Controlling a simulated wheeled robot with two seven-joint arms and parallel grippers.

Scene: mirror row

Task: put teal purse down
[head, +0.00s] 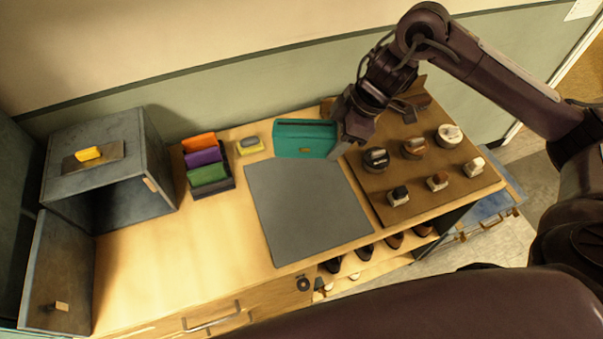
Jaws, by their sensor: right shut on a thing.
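The teal purse (303,151) is a flat rectangle with a darker slot along its top and a small brownish mark near its lower edge. It is at the back of the wooden table (180,270), just behind the grey mat (305,208). My right gripper (342,147) reaches in from the right and is shut on the purse's right end, hiding that end. I cannot tell whether the purse touches the table. My left gripper is out of view.
A grey open-doored box (120,190) is farther left. The mat is bare.

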